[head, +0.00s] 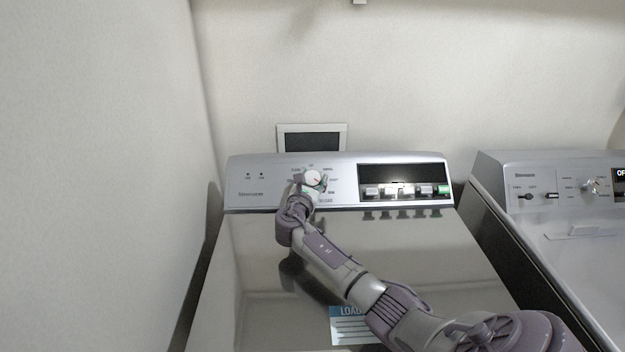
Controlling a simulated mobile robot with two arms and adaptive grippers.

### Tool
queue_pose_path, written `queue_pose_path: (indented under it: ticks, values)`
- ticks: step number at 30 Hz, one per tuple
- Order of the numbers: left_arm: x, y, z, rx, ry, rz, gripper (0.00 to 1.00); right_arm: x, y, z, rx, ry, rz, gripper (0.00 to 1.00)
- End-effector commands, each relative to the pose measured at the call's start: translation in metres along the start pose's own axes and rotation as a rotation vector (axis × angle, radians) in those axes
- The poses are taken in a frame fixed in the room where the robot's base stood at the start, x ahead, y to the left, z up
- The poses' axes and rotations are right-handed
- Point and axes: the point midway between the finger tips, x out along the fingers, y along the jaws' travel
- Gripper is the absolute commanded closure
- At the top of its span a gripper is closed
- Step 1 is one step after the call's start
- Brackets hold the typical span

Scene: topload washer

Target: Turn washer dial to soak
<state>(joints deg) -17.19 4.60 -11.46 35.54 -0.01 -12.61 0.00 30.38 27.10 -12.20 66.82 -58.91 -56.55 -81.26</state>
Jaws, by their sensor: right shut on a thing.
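The washer (260,255) stands in the middle of the head view with its lid closed. Its control panel (256,175) runs along the back edge. The round white dial (313,178) with a red mark sits on the panel, with printed labels around it. My right gripper (312,184) is at the dial, shut on it, its fingers around the knob. The gripper and wrist cover the lower left of the dial and some labels. The labels are too small to read surely. My left gripper is not in view.
A dark display with a row of buttons (404,191) lies right of the dial. A second machine (560,235) stands at the right with its own panel. A wall (100,170) is close on the left. A blue-and-white load label (348,326) is on the lid.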

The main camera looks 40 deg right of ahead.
Motion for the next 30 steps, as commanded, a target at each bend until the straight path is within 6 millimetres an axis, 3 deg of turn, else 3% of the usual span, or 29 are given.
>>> queue_pose_path:
  ticks: [3, 4, 9, 20, 30]
  values:
    - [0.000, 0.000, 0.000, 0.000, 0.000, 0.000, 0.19, 0.000, 0.000, 0.000, -0.001, 0.000, 0.000, 0.80]
    - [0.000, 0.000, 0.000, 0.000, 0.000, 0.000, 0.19, 0.000, 0.000, 0.000, -0.001, 0.000, 0.000, 0.44]
    - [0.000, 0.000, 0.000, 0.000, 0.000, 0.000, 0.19, 0.000, 0.000, 0.000, -0.001, 0.000, 0.001, 0.19]
    - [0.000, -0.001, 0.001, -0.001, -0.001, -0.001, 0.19, 0.000, 0.001, 0.005, 0.001, -0.001, 0.001, 0.19]
    - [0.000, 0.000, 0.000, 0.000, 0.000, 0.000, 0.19, 0.002, 0.015, 0.064, 0.004, -0.004, 0.002, 0.19]
